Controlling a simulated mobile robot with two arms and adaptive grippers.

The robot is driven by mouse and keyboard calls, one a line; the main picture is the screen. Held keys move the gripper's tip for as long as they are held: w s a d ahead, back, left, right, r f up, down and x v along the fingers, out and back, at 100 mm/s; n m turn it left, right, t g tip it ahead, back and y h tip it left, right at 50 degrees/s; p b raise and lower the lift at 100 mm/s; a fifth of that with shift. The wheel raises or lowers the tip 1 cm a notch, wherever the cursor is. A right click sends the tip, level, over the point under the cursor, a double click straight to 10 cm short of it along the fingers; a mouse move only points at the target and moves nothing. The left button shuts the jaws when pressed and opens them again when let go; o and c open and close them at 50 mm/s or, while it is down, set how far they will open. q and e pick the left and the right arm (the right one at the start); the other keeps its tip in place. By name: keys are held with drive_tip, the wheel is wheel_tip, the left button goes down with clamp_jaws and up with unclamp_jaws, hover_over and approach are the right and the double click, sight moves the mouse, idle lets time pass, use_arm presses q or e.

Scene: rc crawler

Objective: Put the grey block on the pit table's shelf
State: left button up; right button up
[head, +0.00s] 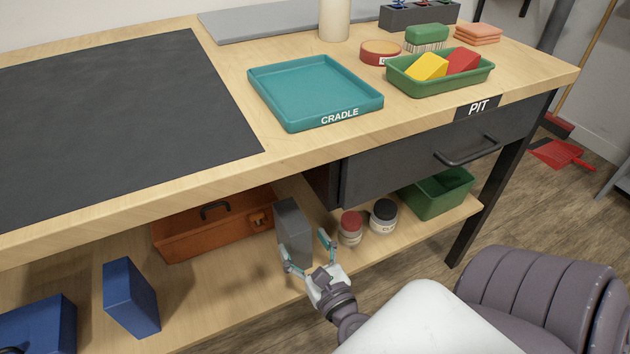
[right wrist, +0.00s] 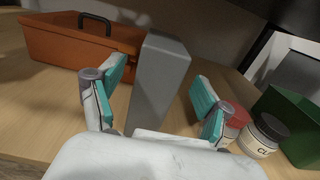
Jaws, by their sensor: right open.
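The grey block (head: 293,230) stands upright on the lower shelf (head: 225,287) of the pit table, in front of the orange toolbox. My right gripper (head: 308,250) is open at the shelf's front edge, with its fingers close to the block. In the right wrist view the grey block (right wrist: 158,82) stands between the two teal-padded fingers of the right gripper (right wrist: 158,100), nearer the left one. Whether a finger touches it I cannot tell. The block's foot is partly hidden by the gripper. My left gripper is not in view.
An orange toolbox (head: 212,226) stands behind the block. To the right are a red-lidded jar (head: 350,228), a black-lidded jar (head: 383,217) and a green bin (head: 438,194). A blue block (head: 131,298) stands at left. The tabletop and drawer (head: 420,165) overhang the shelf.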

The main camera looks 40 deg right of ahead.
drive_tip(key=v, duration=0.5)
drive_tip(key=shift+s+a, duration=0.1)
drive_tip(key=shift+s, duration=0.3)
